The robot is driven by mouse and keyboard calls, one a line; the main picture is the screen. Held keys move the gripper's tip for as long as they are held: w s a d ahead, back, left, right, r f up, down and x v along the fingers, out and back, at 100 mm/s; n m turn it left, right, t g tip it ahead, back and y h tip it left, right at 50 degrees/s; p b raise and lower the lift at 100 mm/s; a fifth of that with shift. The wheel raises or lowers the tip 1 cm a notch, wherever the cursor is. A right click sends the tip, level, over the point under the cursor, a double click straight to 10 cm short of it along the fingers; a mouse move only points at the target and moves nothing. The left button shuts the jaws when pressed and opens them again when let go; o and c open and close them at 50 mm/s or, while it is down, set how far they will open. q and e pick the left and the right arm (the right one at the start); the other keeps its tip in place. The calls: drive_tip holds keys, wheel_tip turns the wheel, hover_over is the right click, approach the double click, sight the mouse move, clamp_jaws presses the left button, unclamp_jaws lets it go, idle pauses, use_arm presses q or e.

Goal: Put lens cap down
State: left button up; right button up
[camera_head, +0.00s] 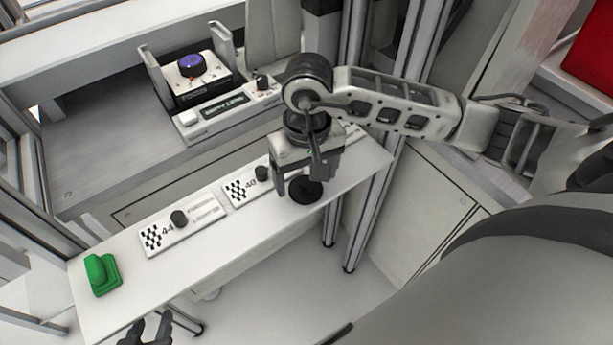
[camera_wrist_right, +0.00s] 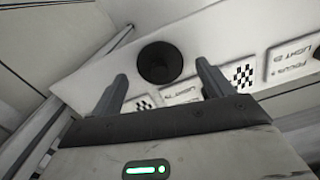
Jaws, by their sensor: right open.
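The black round lens cap (camera_head: 306,190) is on the white shelf (camera_head: 262,226), near its front edge, below my right gripper. It also shows in the right wrist view (camera_wrist_right: 160,62), just beyond and between the fingertips, with a gap on both sides. My right gripper (camera_head: 300,181) is open and points down over the cap; its two fingers show spread in the right wrist view (camera_wrist_right: 162,80). My left gripper (camera_head: 146,328) shows only its dark fingertips at the bottom edge of the head view, apart and empty.
A green object (camera_head: 102,274) stands at the shelf's left end. Panels with black knobs, one marked 44 (camera_head: 183,222), lie along the shelf. A device with a purple knob (camera_head: 192,65) stands behind. Metal posts (camera_head: 352,220) rise right of my right gripper.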

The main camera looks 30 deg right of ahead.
sight(307, 183)
wheel_tip(307, 183, up, 10)
drive_tip(key=shift+r+b, duration=0.25)
drive_tip(key=shift+b, duration=0.1)
drive_tip(key=shift+s, duration=0.1)
idle(0.4)
